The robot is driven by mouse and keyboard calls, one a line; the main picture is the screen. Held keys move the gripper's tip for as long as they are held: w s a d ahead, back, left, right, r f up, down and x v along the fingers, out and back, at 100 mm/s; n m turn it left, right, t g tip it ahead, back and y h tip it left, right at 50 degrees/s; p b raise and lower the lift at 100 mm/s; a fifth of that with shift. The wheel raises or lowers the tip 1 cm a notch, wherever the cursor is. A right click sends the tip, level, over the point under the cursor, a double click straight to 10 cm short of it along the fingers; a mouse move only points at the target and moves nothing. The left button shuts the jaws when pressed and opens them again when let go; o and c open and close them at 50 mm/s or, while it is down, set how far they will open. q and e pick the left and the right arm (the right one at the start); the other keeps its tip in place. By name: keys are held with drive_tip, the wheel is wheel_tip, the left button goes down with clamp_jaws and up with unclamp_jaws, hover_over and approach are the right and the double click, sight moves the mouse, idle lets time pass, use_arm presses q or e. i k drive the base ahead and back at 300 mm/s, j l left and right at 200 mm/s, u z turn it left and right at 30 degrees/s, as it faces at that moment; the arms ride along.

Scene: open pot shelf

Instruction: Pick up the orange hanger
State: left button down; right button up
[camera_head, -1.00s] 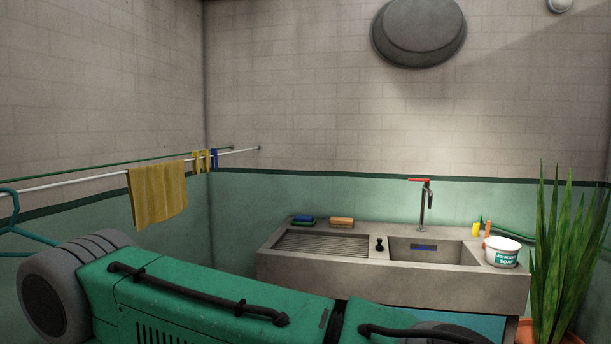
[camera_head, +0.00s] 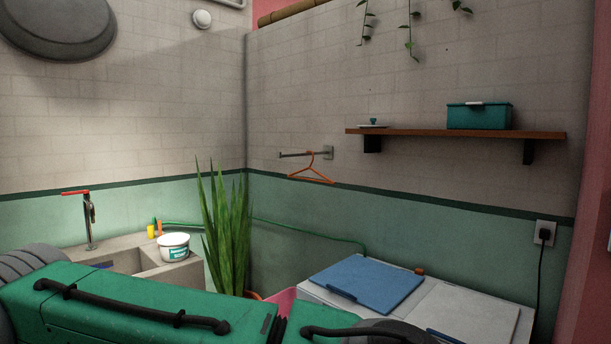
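The orange hanger (camera_head: 311,174) hangs by its hook from a short grey wall rod (camera_head: 300,154) on the right wall, above the green painted band. It hangs free, and nothing of mine touches it. Neither of my grippers is in the head view. Only my green body shows along the bottom of the picture.
A wooden shelf (camera_head: 455,133) with a teal box (camera_head: 479,115) is right of the hanger. Below are a white machine (camera_head: 466,315) with a blue lid (camera_head: 368,284) and a tall plant (camera_head: 226,230). A stone sink (camera_head: 188,272) with a soap tub (camera_head: 173,247) stands left.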

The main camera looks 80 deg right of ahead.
sight(330, 181)
drive_tip(key=z, duration=2.65)
